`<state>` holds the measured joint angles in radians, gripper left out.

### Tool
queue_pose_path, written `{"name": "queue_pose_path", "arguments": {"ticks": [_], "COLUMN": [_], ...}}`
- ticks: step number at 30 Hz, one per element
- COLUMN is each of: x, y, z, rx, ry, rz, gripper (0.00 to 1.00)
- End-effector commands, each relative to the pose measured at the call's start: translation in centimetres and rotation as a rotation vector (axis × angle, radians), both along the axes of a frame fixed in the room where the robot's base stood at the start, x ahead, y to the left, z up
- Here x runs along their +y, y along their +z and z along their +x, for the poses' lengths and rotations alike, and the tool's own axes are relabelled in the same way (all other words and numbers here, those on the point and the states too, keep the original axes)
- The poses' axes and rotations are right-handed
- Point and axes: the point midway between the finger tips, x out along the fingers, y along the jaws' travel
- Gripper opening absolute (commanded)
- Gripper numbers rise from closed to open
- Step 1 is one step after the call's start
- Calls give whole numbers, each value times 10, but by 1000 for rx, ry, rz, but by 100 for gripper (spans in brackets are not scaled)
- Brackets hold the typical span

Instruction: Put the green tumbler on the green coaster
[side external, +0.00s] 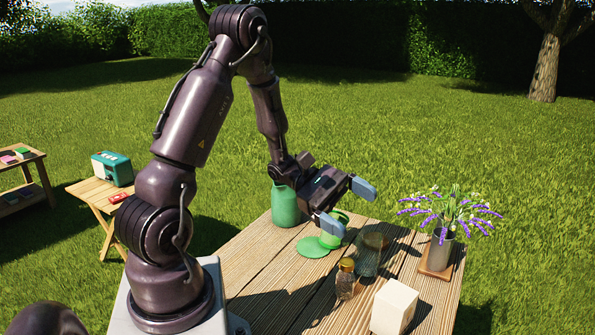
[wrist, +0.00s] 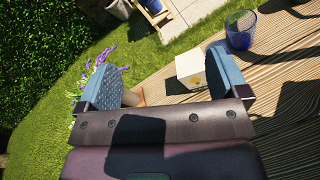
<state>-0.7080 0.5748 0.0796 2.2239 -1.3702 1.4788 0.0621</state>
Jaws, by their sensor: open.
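The green coaster (side external: 313,247) lies flat on the wooden table as a round disc. The green tumbler (side external: 337,232) shows just to its right, partly hidden behind a finger of my gripper, so I cannot tell whether it stands quite upright or touches the coaster. My gripper (side external: 347,207) is open, with its blue-grey fingers spread, just above the tumbler in the side view. In the wrist view my gripper (wrist: 165,82) has nothing between its fingers. The tumbler and coaster do not show there.
A teal jug (side external: 285,206) stands behind the coaster. A clear glass (side external: 368,256), a small lidded jar (side external: 346,280) and a white box (side external: 394,306) stand in front and right. A flower vase (side external: 441,248) is at the right. A blue tumbler (wrist: 240,38) shows in the wrist view.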

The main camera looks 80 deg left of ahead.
Motion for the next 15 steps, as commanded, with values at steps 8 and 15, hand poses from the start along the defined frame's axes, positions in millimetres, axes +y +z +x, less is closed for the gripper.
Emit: {"name": "queue_pose_path", "arguments": {"ticks": [8,15], "x": [-87,-96], "y": [55,85], "z": [-60,-105], "rx": [-137,-382], "ry": [-618,-967], "rz": [605,1219], "gripper": [92,92]}}
